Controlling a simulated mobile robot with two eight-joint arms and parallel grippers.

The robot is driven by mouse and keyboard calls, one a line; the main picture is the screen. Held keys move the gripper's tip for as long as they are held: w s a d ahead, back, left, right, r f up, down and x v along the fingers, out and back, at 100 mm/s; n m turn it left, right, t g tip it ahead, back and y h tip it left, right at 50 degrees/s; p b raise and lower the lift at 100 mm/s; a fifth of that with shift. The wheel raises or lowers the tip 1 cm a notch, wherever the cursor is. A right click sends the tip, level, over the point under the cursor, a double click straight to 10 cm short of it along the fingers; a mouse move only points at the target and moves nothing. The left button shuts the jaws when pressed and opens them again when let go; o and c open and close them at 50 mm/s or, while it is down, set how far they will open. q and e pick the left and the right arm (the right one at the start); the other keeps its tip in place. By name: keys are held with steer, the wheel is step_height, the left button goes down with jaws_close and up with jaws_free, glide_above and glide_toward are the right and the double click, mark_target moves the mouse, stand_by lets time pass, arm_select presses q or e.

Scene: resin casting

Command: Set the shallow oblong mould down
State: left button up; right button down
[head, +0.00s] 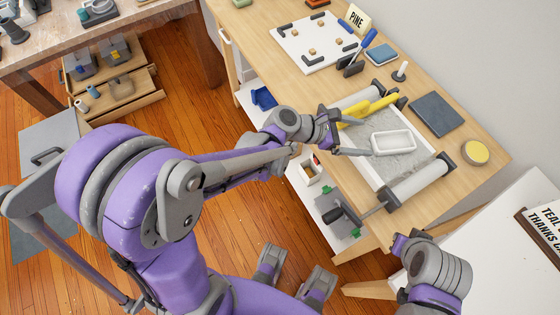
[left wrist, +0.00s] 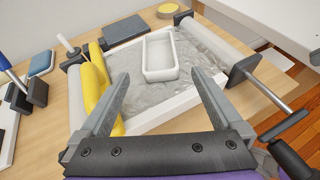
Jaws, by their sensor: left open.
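The shallow oblong mould (head: 393,142) is a white open rectangular tray with rounded corners. It lies upright on the grey marbled bed of a white-framed tray (head: 372,176). In the left wrist view the mould (left wrist: 160,55) is beyond my fingertips and looks empty. My left gripper (head: 353,133) is open; in the left wrist view its two fingers (left wrist: 160,76) are spread wide with nothing between them. The mould appears just ahead of the fingertips, free of the grip. Part of my right arm shows at the lower right; its fingers cannot be made out.
Rollers (head: 418,182) flank the bed, one with a crank handle. Yellow elongated items (head: 372,107) lie along its far-left side, close to my left finger. A dark slab (head: 436,114) and a yellow round tin (head: 475,152) are behind. A white board (head: 312,40) with blocks lies farther left.

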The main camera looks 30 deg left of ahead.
arm_select(q)
steer(key=s+a+f+m+g+y, duration=0.2)
steer(key=s+a+m+y, duration=0.9)
steer(key=s+a+m, duration=0.6)
steer(key=s+m, duration=0.2)
steer(key=m, duration=0.5)
steer(key=shift+s+a+f, duration=0.2)
steer(key=shift+s+f, duration=0.05)
steer(key=shift+s, duration=0.15)
steer(key=r+p, duration=0.3)
steer(key=w+r+p, duration=0.1)
steer(key=r+p, duration=0.1)
steer(key=shift+r, duration=0.25)
arm_select(e)
steer(key=r, duration=0.3)
steer(key=w+r, duration=0.1)
steer(key=r, duration=0.1)
steer(key=shift+r, duration=0.3)
